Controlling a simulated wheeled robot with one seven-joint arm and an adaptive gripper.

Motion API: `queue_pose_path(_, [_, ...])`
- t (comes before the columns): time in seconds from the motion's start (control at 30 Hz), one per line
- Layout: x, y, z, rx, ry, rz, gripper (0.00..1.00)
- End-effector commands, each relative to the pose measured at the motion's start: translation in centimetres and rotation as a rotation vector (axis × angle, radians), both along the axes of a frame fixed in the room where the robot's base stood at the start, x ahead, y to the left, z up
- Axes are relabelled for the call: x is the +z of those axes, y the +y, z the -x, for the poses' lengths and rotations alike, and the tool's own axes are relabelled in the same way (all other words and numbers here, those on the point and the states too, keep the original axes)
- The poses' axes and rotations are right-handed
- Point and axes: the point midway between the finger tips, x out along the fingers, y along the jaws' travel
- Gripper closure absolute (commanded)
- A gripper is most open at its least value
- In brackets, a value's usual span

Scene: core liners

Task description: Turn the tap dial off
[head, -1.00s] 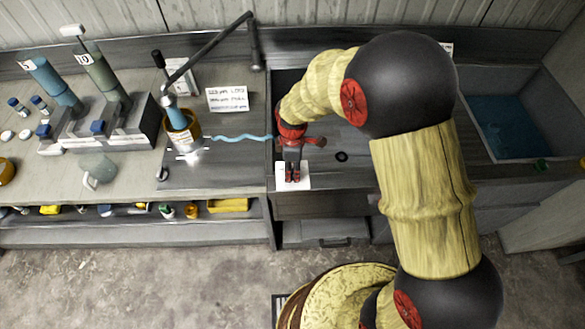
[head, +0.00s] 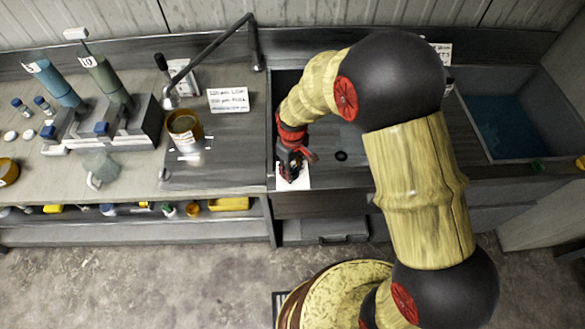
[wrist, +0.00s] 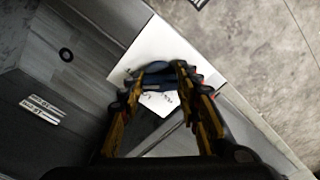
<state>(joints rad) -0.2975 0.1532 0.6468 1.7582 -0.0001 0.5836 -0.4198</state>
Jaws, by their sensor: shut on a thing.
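My gripper (head: 291,174) points down at a white plate (head: 304,181) on the counter's front edge. In the wrist view its two fingers are closed on a dark blue tap dial (wrist: 156,72), which sits over the white plate (wrist: 152,45). The fingers hide part of the dial, and any mark on it cannot be read. The tap spout (head: 170,98), on a long grey pipe, hangs over a brown-yellow container (head: 184,125) left of my gripper. No blue water shows below the spout.
Blue and green cylinders (head: 104,78) and a clear jug (head: 99,168) are at the left. A sink (head: 500,125) is at the right. My arm covers part of the middle counter.

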Motion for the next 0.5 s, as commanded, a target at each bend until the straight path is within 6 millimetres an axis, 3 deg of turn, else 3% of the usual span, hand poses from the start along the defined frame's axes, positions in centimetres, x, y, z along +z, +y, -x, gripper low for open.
queue_pose_path(0.5, [0.01,0.00,-0.04,-0.070,-0.001,-0.001,0.92])
